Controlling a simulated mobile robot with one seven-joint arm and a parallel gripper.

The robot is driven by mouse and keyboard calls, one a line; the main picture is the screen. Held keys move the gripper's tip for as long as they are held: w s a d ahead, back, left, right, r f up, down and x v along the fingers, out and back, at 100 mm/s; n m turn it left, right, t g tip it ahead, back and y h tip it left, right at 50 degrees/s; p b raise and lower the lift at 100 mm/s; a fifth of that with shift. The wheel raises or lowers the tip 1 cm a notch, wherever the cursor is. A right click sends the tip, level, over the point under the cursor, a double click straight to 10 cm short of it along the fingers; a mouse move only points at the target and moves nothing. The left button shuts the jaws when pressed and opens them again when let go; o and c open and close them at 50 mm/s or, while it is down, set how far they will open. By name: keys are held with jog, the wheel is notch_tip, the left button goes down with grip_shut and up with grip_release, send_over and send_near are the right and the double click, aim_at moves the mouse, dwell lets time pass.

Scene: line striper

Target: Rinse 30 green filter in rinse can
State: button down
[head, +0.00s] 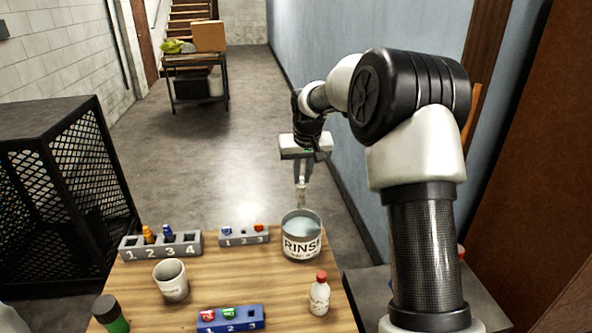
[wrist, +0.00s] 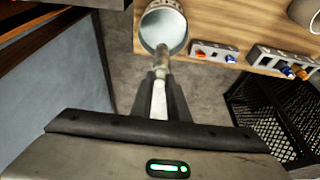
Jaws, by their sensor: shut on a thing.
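My gripper (head: 303,176) is shut on a slim pale filter (head: 301,196), which points down. Its colour looks whitish to grey; no green shows on it. The metal rinse can (head: 302,247), labelled RINSE, stands at the far right of the wooden table with liquid inside. The filter's lower end is at the can's far rim in the head view. In the wrist view, the gripper (wrist: 160,88) holds the filter (wrist: 162,66), and its tip overlaps the opening of the can (wrist: 148,28). I cannot tell whether the tip is below the rim.
On the table (head: 250,275) stand a grey four-slot rack (head: 160,247), a small grey rack (head: 244,238), a blue rack (head: 231,319) holding red and green pieces, a white cup (head: 171,281), a red-capped bottle (head: 319,296) and a black-capped green bottle (head: 112,315). A blue wall (head: 340,100) rises at right.

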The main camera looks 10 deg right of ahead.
aim_at(303, 185)
jog(key=shift+s+f+b, duration=0.15)
jog(key=shift+f+b, duration=0.9)
jog(key=shift+f, duration=0.45)
notch_tip(303, 185, down, 11)
jog(key=b, duration=0.7)
jog(key=shift+f, duration=0.15)
jog(key=shift+d, duration=0.1)
